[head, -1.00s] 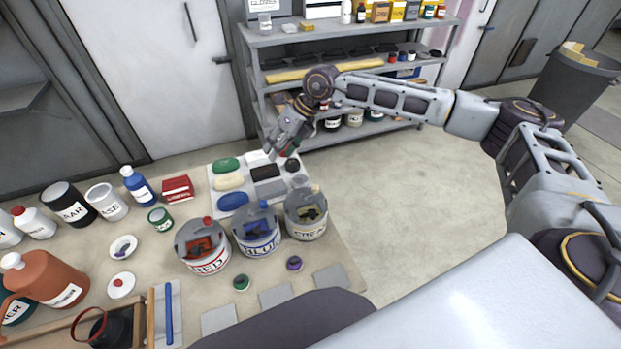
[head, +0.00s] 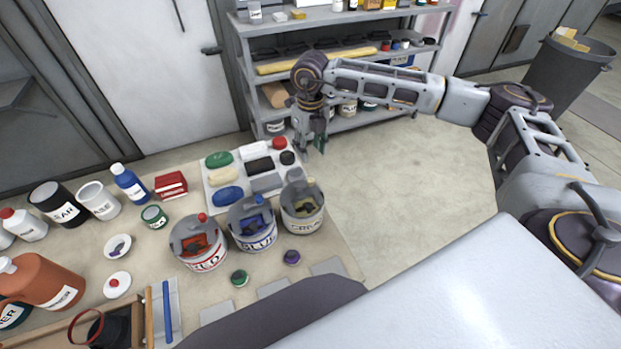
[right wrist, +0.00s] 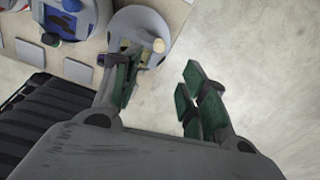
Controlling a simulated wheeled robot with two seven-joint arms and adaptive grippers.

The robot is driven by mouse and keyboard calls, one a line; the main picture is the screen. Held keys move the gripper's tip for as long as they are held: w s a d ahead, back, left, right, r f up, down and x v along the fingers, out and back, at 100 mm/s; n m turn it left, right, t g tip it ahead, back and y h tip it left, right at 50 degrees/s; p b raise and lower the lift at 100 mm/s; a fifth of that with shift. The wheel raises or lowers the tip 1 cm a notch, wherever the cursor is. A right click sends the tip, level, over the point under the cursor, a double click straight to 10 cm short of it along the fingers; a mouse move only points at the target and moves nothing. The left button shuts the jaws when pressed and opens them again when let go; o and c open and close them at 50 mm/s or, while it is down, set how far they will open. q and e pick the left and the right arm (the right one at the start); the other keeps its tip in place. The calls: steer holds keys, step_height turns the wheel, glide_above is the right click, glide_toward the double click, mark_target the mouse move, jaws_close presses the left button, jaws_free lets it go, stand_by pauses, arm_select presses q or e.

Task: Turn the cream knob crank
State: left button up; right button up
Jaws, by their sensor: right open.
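The cream pot (head: 303,222) stands at the right end of a row of three grey-lidded pots on the table. Its small cream knob (head: 311,182) stands up at the back of the lid. The knob (right wrist: 158,45) also shows in the right wrist view, ahead of the fingers. My right gripper (head: 314,147) is open and empty, pointing down behind the cream pot and apart from it. Its green-padded fingers (right wrist: 160,82) show spread in the right wrist view. My left gripper is not in view.
The red pot (head: 199,244) and blue pot (head: 252,225) stand left of the cream pot. Behind them is a light board (head: 211,202) with coloured blocks. A grey shelf (head: 240,75) stands at the back. Open floor lies to the right.

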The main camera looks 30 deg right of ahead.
mark_target(311, 179)
stand_by(0.3)
step_height(311, 179, down, 14)
steer(key=p, duration=0.2)
steer(key=shift+r+p, duration=0.1)
steer(key=shift+p, duration=0.2)
stand_by(0.4)
jaws_close()
